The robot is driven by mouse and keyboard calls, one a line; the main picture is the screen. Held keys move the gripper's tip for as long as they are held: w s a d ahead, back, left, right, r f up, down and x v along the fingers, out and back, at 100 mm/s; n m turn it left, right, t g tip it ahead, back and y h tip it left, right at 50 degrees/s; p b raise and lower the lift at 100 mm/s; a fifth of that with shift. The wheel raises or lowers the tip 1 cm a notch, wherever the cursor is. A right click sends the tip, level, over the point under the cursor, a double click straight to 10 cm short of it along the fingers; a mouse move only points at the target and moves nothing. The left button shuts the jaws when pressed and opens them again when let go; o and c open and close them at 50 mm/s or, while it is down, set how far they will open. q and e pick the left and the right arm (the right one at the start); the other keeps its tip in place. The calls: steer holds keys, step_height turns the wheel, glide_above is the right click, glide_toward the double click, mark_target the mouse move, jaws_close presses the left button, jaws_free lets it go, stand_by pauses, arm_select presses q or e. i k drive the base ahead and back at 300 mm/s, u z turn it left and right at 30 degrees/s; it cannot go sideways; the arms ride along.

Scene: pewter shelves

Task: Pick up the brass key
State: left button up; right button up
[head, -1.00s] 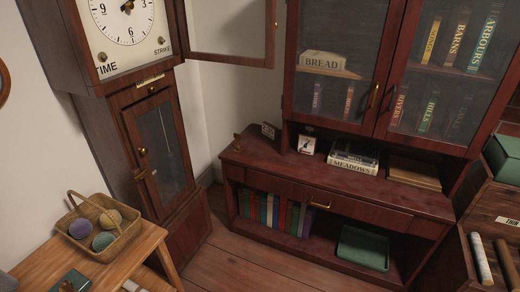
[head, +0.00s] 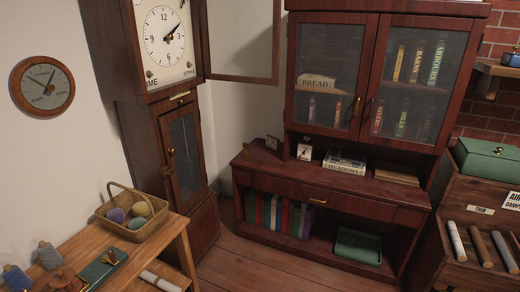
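I cannot make out the brass key for sure. A small brass-coloured piece (head: 111,256) lies on a green flat item (head: 98,272) on the wooden table at the lower left; its shape is too small to tell. Another small brownish piece (head: 246,151) stands at the left end of the dark cabinet's counter (head: 262,161); I cannot tell what it is. Neither of my grippers is in view.
A wicker basket (head: 160,222) with several yarn balls stands on the table. A tall clock (head: 184,150) stands behind, its upper glass door (head: 240,78) swung open. A green box (head: 487,160) sits at the right. Wooden floor (head: 238,258) shows between table and cabinet.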

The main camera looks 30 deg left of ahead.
mark_target(245, 145)
steer(key=z, duration=0.1)
steer(key=i, duration=1.8)
steer(key=u, duration=1.1)
steer(key=i, duration=1.2)
steer(key=u, duration=1.2)
